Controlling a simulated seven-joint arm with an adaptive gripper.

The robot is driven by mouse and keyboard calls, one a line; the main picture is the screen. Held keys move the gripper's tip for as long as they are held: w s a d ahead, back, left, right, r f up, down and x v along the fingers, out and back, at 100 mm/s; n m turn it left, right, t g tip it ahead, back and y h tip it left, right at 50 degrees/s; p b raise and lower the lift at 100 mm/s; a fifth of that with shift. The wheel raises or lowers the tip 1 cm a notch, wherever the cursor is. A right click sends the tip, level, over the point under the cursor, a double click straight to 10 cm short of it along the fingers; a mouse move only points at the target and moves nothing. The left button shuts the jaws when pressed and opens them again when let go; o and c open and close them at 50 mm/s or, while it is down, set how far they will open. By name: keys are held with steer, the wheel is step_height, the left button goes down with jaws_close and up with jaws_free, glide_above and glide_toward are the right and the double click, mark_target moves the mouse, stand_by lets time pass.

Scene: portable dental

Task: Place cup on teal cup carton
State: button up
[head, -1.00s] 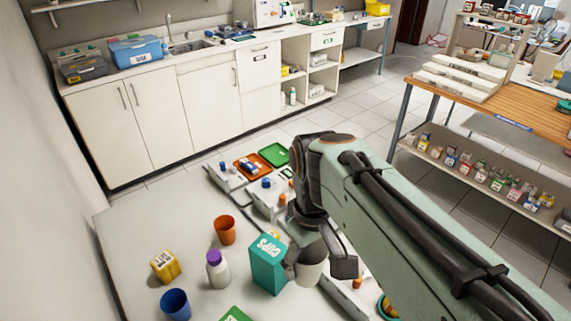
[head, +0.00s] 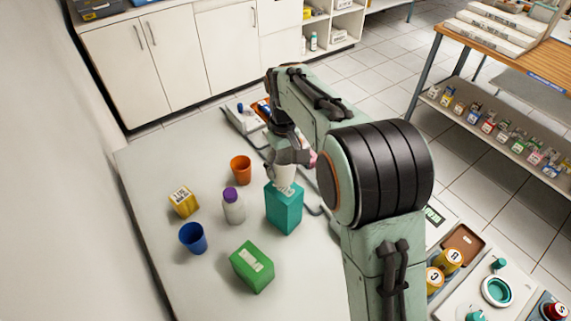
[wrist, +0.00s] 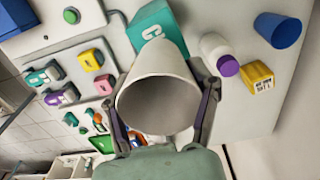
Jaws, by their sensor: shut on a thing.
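The white cup (head: 284,174) is held in my gripper (head: 289,157), whose fingers are closed on its two sides. In the head view the cup is at the top of the teal cup carton (head: 284,210), overlapping its back edge. I cannot tell whether cup and carton touch. In the wrist view the cup (wrist: 155,92) fills the middle with its open mouth showing, between the fingers of my gripper (wrist: 165,108). The teal carton (wrist: 157,28) shows behind it, partly hidden by the cup.
Left of the carton stand a white bottle with a purple cap (head: 233,206), an orange cup (head: 241,169), a blue cup (head: 193,238) and a yellow box (head: 184,202). A green box (head: 252,266) stands in front. The table's front left is clear.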

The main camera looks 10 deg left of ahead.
mark_target(283, 175)
steer(key=shift+f, duration=1.6)
steer(key=o, duration=0.9)
steer(key=shift+f, duration=0.1)
steer(key=shift+c, duration=0.2)
step_height(283, 175, up, 12)
steer(key=s+d+r+m, duration=0.2)
steer(key=s+d+m, duration=0.2)
steer(key=s+d, duration=0.95)
steer(key=s+d+f+m, duration=0.1)
steer(key=s+f+m, duration=0.1)
steer(key=s, duration=0.5)
steer(key=s+d+f+m, duration=0.1)
steer(key=s+d+f, duration=0.1)
steer(key=s+f, duration=0.2)
steer(key=s, duration=0.2)
steer(key=shift+s+f+m+y, duration=0.25)
steer(key=shift+s+m+y, duration=0.15)
